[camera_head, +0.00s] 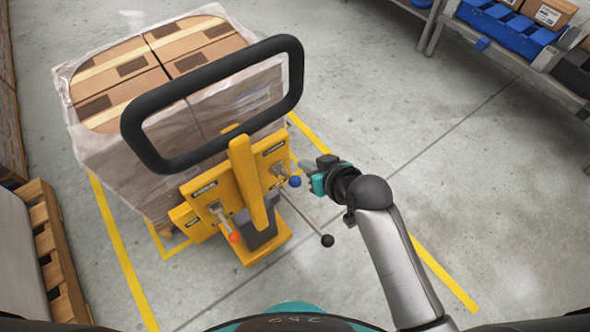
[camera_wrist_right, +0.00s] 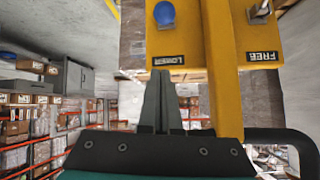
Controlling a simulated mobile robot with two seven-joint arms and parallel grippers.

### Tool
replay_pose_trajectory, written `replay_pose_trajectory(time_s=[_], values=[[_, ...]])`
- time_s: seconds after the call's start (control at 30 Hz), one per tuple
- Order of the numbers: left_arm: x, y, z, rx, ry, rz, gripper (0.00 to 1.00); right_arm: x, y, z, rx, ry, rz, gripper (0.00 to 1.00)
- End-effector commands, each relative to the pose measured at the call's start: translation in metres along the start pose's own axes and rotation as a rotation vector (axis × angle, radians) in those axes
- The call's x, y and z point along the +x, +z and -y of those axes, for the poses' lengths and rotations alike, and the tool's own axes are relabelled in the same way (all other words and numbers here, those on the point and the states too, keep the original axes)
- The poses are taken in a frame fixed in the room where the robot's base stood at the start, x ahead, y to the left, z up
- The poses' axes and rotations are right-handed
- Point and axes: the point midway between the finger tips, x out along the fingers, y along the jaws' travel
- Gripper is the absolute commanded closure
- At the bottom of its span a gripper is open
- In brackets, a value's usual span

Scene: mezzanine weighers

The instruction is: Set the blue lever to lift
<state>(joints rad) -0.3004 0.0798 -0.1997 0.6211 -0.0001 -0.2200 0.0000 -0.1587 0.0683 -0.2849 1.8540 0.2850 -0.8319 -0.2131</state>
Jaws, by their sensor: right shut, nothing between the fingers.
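The blue lever's round knob (camera_head: 295,181) is on the right side of the yellow pallet truck panel (camera_head: 272,165). In the right wrist view the blue knob (camera_wrist_right: 164,13) is at the top, and an upside-down label reading LOWER (camera_wrist_right: 168,60) is below it in the picture. A label that reads LIFT cannot be made out. My right gripper (camera_head: 308,172) is shut and empty, just right of the blue knob and apparently apart from it. Its closed fingers (camera_wrist_right: 165,95) show in the wrist view, short of the label. My left gripper is out of view.
An orange-knobbed lever (camera_head: 234,238) is on the panel's left; a label FREE (camera_wrist_right: 262,56) shows there. A black-knobbed rod (camera_head: 327,240) sticks out below my gripper. The black handle loop (camera_head: 140,140) rises above the panel, before wrapped boxes (camera_head: 180,60). Floor at right is clear.

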Motion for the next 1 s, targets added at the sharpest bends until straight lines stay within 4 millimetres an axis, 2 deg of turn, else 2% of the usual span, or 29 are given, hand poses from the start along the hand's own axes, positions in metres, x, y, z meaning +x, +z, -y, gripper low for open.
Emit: replay_pose_trajectory(time_s=[0.27, 0.43, 1.0], values=[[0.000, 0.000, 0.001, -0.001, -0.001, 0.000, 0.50, 0.001, 0.000, 0.000, 0.001, 0.000, 0.000, 1.00], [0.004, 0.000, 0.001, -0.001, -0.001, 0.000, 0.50, 0.011, 0.001, 0.000, 0.002, 0.000, 0.001, 1.00], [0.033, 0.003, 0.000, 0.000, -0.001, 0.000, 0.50, 0.097, 0.002, 0.000, 0.001, 0.000, 0.000, 1.00]])
